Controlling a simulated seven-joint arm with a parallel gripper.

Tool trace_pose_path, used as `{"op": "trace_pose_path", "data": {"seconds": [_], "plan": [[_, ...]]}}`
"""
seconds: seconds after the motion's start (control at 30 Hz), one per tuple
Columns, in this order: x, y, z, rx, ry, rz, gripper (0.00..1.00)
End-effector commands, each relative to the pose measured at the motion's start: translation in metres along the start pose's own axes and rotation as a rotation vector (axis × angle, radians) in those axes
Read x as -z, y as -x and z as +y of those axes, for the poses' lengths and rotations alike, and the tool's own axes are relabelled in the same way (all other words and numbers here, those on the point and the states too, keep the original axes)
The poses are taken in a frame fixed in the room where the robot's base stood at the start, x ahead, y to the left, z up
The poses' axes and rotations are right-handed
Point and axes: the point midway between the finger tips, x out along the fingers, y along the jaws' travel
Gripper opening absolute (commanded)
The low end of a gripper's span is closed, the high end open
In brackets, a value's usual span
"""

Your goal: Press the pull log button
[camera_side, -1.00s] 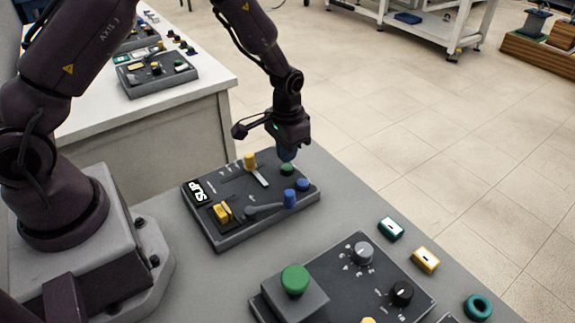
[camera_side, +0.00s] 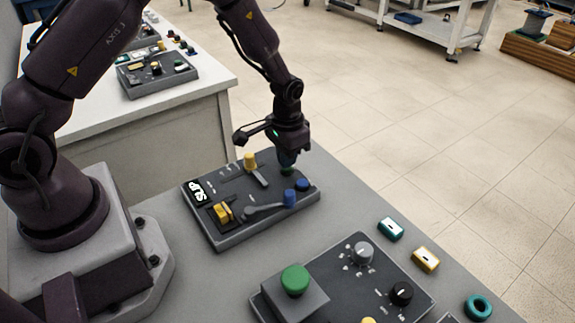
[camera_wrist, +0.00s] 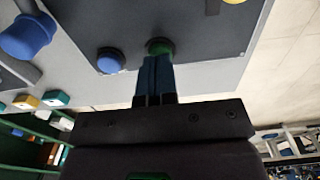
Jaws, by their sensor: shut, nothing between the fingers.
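The dark control panel (camera_side: 235,232) lies on the grey table and carries the buttons; labels are too small to read. A round green button (camera_side: 287,171) sits near its far right corner. It also shows in the wrist view (camera_wrist: 159,46), partly hidden by my fingertips. A round blue button (camera_side: 303,184) is beside it, also in the wrist view (camera_wrist: 110,61). My gripper (camera_side: 287,160) is shut and empty, pointing down with blue fingertips at the green button. The fingertips (camera_wrist: 157,62) overlap it; whether they touch or press it I cannot tell.
The same panel holds a blue-knobbed lever (camera_side: 290,198), a yellow-knobbed slider (camera_side: 250,161) and a yellow switch (camera_side: 221,213). A second panel with a big green button (camera_side: 295,280) stands nearer the camera. Small teal (camera_side: 390,229) and yellow (camera_side: 425,260) blocks lie right.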

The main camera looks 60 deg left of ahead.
Motion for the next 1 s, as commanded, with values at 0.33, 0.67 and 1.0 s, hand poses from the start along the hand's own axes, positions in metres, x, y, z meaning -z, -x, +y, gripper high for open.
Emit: {"op": "trace_pose_path", "data": {"seconds": [0.33,0.67,1.0], "plan": [[0.0001,-0.0102,0.0,0.0,0.0,0.001,0.0],[0.0,-0.0107,0.0,0.0,0.0,0.001,0.0],[0.0003,-0.0073,-0.0001,0.0,0.0,0.002,0.0]]}}
